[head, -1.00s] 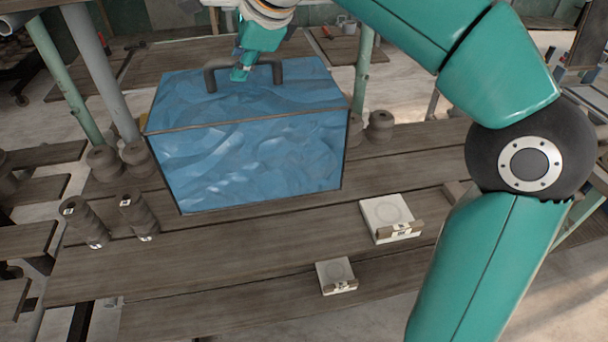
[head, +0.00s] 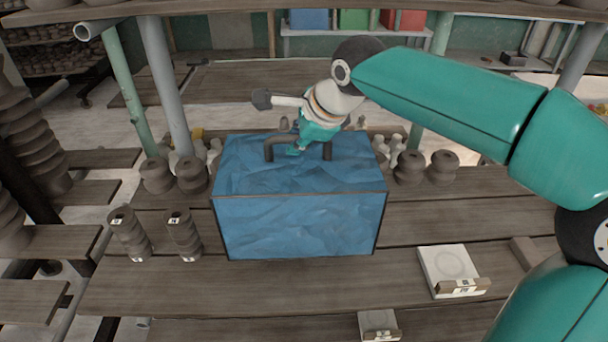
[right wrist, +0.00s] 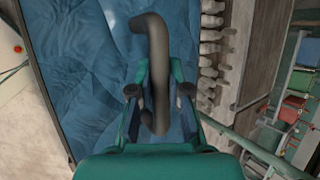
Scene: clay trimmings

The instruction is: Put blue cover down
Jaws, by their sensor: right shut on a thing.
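The blue cover (head: 300,225) is a large box shape with dark edges and a dark arched handle (head: 327,151) on top. It stands upright over the wooden bench in the head view; I cannot tell whether its lower edge touches the boards. My left gripper is not in view. Whatever is under the cover is hidden.
Two grey clay stacks (head: 128,233) (head: 184,235) stand left of the cover. Round dark pots (head: 410,168) and small pale figures stand behind it. White slabs (head: 446,262) (head: 378,321) lie at the front right. A metal post (head: 168,90) rises behind left.

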